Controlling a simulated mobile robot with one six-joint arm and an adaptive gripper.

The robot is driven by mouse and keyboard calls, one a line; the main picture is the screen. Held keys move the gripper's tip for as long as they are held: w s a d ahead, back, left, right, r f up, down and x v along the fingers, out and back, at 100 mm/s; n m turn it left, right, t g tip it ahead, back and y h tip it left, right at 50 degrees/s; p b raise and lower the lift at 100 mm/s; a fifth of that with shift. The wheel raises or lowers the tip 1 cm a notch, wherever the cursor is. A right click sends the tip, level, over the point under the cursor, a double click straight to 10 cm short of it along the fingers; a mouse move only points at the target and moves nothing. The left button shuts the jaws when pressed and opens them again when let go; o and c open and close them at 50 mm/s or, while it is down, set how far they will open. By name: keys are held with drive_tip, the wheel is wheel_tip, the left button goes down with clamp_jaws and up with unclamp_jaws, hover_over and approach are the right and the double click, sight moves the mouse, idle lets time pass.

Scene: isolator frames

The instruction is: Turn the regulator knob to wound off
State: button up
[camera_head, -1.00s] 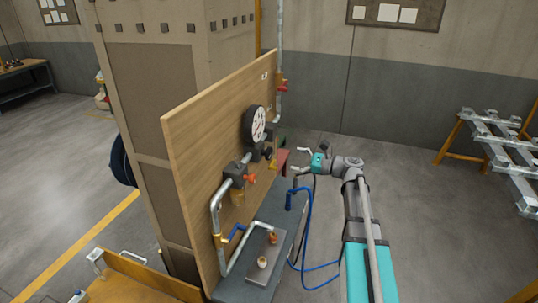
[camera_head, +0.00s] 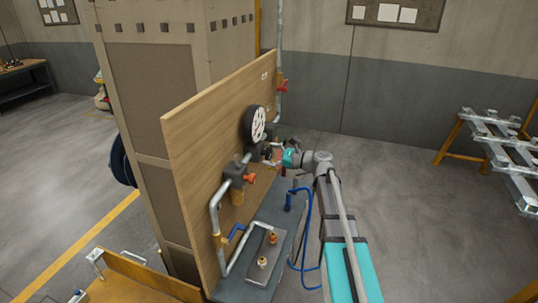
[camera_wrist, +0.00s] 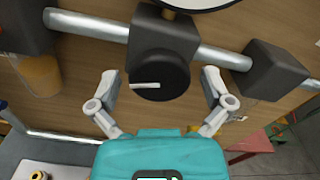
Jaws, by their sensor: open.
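The regulator knob (camera_wrist: 159,78) is a round black knob with a white pointer line, on the front of a dark block on the pipe. In the wrist view its pointer line lies roughly level, toward the left. My gripper (camera_wrist: 158,82) is open, with one finger on each side of the knob; I cannot tell whether either finger touches it. In the head view my gripper (camera_head: 272,154) is at the board below the gauge (camera_head: 259,124), and the knob is mostly hidden there.
The wooden board (camera_head: 190,125) carries grey pipes, a red-handled valve (camera_head: 249,179) and a second red valve (camera_head: 283,87) higher up. A grey bench (camera_head: 240,288) with a blue hose (camera_head: 307,235) stands below. Open floor lies to the right.

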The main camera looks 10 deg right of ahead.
drive_tip(key=c, duration=1.1)
drive_tip(key=shift+n, duration=0.4)
drive_tip(key=n, duration=0.6)
drive_tip(key=shift+w+d+n, duration=0.1)
drive_tip(key=shift+n, duration=0.3)
drive_tip(key=n, duration=0.6)
drive_tip(key=shift+r+n, duration=0.1)
drive_tip(key=shift+n, duration=0.3)
